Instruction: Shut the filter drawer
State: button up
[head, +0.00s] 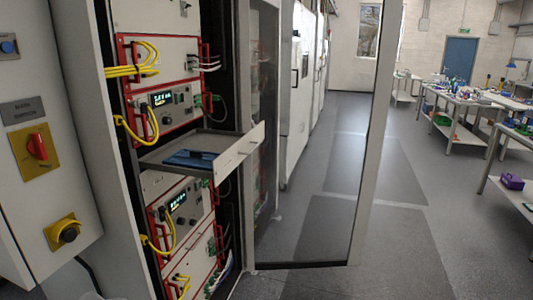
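An open drawer (240,152) sticks out of the battery cycler rack in the head view, near the middle. Its pale front panel faces right, toward the aisle. It looks like the filter drawer, but I cannot read a label on it. A flat dark blue item (188,158) lies inside its grey tray. My gripper is not in view.
Red-framed modules with yellow cables (147,60) sit above and below the drawer. A glazed cabinet door (330,150) stands open just right of it. A grey cabinet with a red switch (38,147) is at left. The aisle floor (400,235) is clear.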

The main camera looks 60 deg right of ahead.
aim_at(234, 148)
jog(key=k, duration=0.75)
jog(key=z, duration=1)
jog(key=i, duration=0.75)
jog(key=z, duration=0.7)
jog(key=i, duration=0.55)
jog(key=u, duration=2.5)
jog(key=k, duration=0.65)
jog(key=z, duration=0.4)
